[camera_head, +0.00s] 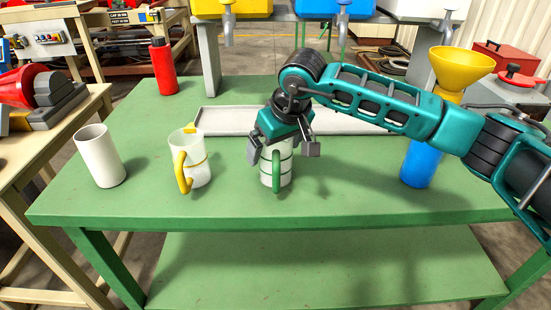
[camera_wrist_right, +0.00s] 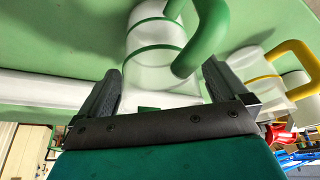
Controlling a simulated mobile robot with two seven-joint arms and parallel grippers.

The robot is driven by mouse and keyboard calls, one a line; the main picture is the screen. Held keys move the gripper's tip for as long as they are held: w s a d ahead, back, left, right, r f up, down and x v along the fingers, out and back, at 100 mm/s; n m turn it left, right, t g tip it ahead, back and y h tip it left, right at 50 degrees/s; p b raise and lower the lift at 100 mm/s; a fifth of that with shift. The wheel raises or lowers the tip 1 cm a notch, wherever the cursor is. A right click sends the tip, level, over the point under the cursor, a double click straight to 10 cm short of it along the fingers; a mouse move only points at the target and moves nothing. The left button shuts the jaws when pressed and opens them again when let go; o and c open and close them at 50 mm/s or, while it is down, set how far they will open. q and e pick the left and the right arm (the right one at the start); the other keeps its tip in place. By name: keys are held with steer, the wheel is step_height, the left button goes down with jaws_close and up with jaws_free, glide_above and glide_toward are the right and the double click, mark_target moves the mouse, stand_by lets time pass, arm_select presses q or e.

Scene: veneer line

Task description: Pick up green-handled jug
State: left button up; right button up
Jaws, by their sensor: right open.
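The green-handled jug (camera_head: 284,165) stands upright on the green table, a pale jug with green bands and its green handle facing the front. My right gripper (camera_head: 284,152) is open just above and around the jug's top in the head view. The gripper hides part of the jug's upper rim. In the right wrist view the jug (camera_wrist_right: 150,45) lies between and beyond the two open fingers (camera_wrist_right: 162,90), with its green handle (camera_wrist_right: 203,42) toward the right finger. I cannot tell whether the fingers touch it. My left gripper is not in view.
A yellow-handled jug (camera_head: 196,160) and a white cylinder (camera_head: 99,156) stand to the left on the green table (camera_head: 330,205). A blue container (camera_head: 418,165) stands right, under my arm, near a yellow funnel (camera_head: 461,68). A grey tray (camera_head: 345,122) lies behind. A red bottle (camera_head: 163,68) stands back left.

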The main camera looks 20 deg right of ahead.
steer(key=shift+f, duration=0.2)
steer(key=shift+r, duration=0.1)
steer(key=c, duration=1)
